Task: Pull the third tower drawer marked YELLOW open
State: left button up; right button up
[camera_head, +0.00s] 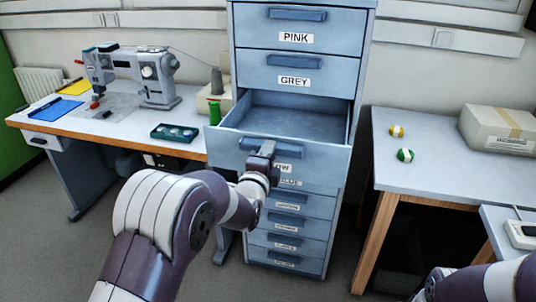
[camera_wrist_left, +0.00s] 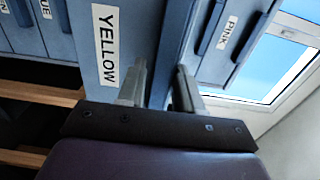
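The third tower drawer (camera_head: 325,158) stands pulled well out, and its inside looks empty. Its YELLOW label shows in the left wrist view (camera_wrist_left: 106,45); in the head view my gripper covers most of it. My left gripper (camera_head: 265,150) is at the drawer front, at the middle of the handle (camera_head: 290,147). In the left wrist view, its two fingers (camera_wrist_left: 160,88) stand a little apart on either side of the handle, beside the label. It looks shut on the handle. My right arm shows at the lower right, with its gripper out of sight.
Drawers marked PINK (camera_head: 296,38) and GREY (camera_head: 294,81) above are shut, as are the lower ones. A sewing machine (camera_head: 150,75) and green tray (camera_head: 174,132) stand on the left bench. The right table holds a carton (camera_head: 490,130) and two small balls (camera_head: 405,155).

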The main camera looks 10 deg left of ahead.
pick_arm(q)
jog(key=shift+o, duration=0.5)
jog(key=shift+w, duration=0.1)
jog(key=s, duration=1.2)
jog(key=shift+s+a, duration=0.2)
jog(key=shift+s, duration=0.15)
